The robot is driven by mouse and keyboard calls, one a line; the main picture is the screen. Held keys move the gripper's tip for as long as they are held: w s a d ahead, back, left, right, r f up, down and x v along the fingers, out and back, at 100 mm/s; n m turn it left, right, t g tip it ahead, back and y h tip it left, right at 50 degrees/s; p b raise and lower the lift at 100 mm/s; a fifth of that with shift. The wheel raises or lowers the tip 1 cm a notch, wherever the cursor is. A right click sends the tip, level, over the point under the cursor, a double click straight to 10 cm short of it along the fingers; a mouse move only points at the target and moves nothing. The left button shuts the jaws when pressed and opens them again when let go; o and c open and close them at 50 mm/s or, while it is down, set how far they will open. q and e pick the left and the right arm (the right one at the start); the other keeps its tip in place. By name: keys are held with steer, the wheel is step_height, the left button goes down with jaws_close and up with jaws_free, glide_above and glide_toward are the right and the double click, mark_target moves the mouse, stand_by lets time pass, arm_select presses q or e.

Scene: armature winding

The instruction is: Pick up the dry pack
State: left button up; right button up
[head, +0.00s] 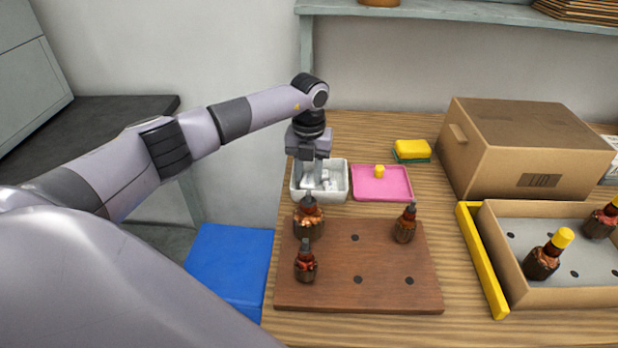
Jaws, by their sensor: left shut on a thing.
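A small white tray (337,197) stands on the table behind the brown board and holds several whitish packs (328,181). My left gripper (316,178) points straight down into this tray, with its fingertips among the packs. It is shut on one dry pack, which is small and partly hidden by the fingers and the other packs. I cannot make out the held pack's exact outline. My right gripper is not in view.
A brown board (381,270) with three copper-wound armatures stands in front of the tray. A pink tray (400,196) with a yellow piece is right of it. A sponge (412,150), closed carton (515,150) and open box (560,298) with armatures stand farther right.

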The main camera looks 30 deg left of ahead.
mark_target(308, 175)
arm_select(q)
step_height(308, 175, up, 18)
steer(key=shift+f+b, duration=0.2)
steer(key=shift+b, duration=0.15)
steer(key=shift+f, duration=0.1)
stand_by(0.9)
